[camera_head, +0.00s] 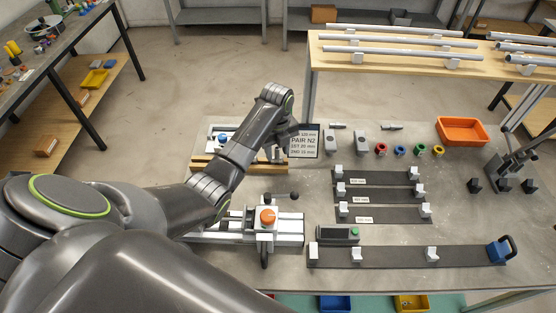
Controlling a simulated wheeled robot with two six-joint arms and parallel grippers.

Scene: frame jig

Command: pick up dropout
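I cannot tell for sure which part is the dropout. Two small grey upright pieces, one on the left (333,138) and one on the right (361,142), stand on the grey table beside the card and may be dropouts. My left arm reaches in from the left and bends down over the table. My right gripper is out of view.
Coloured rings (400,151) and an orange bin (462,131) are at the table's back right. Dark racks with white holders (380,192) fill the middle. A clamp jig with an orange knob (267,216) stands near my arm. A dark stand (510,165) is at right.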

